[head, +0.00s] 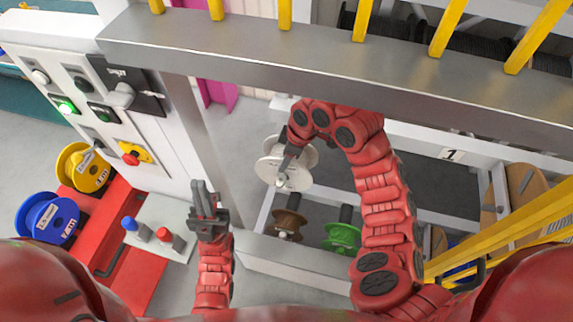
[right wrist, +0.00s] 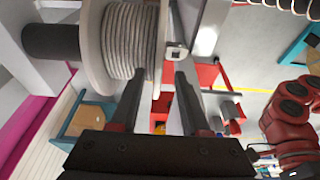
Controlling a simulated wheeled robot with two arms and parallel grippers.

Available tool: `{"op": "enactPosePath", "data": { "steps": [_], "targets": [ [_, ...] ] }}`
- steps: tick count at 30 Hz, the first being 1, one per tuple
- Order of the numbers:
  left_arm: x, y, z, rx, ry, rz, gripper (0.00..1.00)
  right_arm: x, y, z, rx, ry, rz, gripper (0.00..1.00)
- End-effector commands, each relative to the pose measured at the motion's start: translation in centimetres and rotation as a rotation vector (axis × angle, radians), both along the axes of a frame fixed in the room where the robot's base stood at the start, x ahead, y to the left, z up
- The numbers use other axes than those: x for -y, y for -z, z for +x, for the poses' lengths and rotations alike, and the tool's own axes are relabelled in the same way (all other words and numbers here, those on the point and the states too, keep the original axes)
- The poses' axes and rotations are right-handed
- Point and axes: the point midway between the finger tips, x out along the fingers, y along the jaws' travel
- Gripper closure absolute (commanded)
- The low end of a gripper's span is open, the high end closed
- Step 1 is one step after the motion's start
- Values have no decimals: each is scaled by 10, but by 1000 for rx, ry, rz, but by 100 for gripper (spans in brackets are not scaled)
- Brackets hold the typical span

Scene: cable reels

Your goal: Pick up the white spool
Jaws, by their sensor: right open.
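The white spool (head: 297,172) hangs on the rack below the metal beam in the head view. In the right wrist view the white spool (right wrist: 92,45), wound with grey cable, sits on a dark rod at the upper left. My right gripper (right wrist: 160,74) is open and empty, its fingertips close to the spool's near flange. The left finger overlaps the cable's lower edge; I cannot tell whether it touches. In the head view my right gripper (head: 281,178) is at the spool and partly hides it. My left gripper (head: 203,190) points up, apart from the spool; its jaw gap is unclear.
A brown spool (head: 289,222) and a green spool (head: 342,236) sit below the white one. A control panel (head: 90,95) stands left, with yellow (head: 84,168) and blue (head: 47,219) spools beside it. The metal beam (head: 330,60) and yellow bars (head: 530,220) border the rack.

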Motion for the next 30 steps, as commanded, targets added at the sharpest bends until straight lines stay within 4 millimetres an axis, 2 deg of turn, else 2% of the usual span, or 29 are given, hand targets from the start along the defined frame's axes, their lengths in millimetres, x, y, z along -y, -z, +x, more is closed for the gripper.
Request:
{"op": "enactPosePath", "data": {
  "steps": [3, 11, 30],
  "targets": [
    [0, -1, 0, 0, 0, 0, 100, -1, -1, 0, 1, -1, 1, 54],
    [0, -1, 0, 0, 0, 0, 100, 0, -1, 0, 0, 0, 0, 100],
    [0, -1, 0, 0, 0, 0, 100, 0, -1, 0, 1, 0, 0, 100]
  ]
}}
